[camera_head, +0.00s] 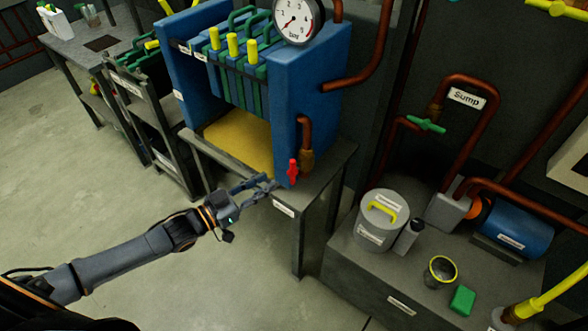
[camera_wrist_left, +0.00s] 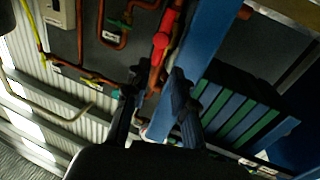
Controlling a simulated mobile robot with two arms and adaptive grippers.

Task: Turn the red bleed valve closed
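The red bleed valve (camera_head: 292,170) is a small red handle on the front side of the blue filter press, below a copper elbow pipe and brass fitting. In the left wrist view the red valve (camera_wrist_left: 161,42) shows beyond the fingertips, beside the blue frame. My left gripper (camera_head: 266,184) is just left of the valve and slightly lower in the head view. It is open, with a clear gap between its fingers (camera_wrist_left: 154,82) in the wrist view, and nothing is between them. It looks apart from the valve. My right gripper is not in view.
The blue press (camera_head: 312,90) carries a gauge (camera_head: 298,20) and stands on a grey table (camera_head: 325,170). A low bench (camera_head: 400,290) at right holds a grey bucket (camera_head: 378,222), a funnel cup and a blue motor (camera_head: 515,230). The floor at left is clear.

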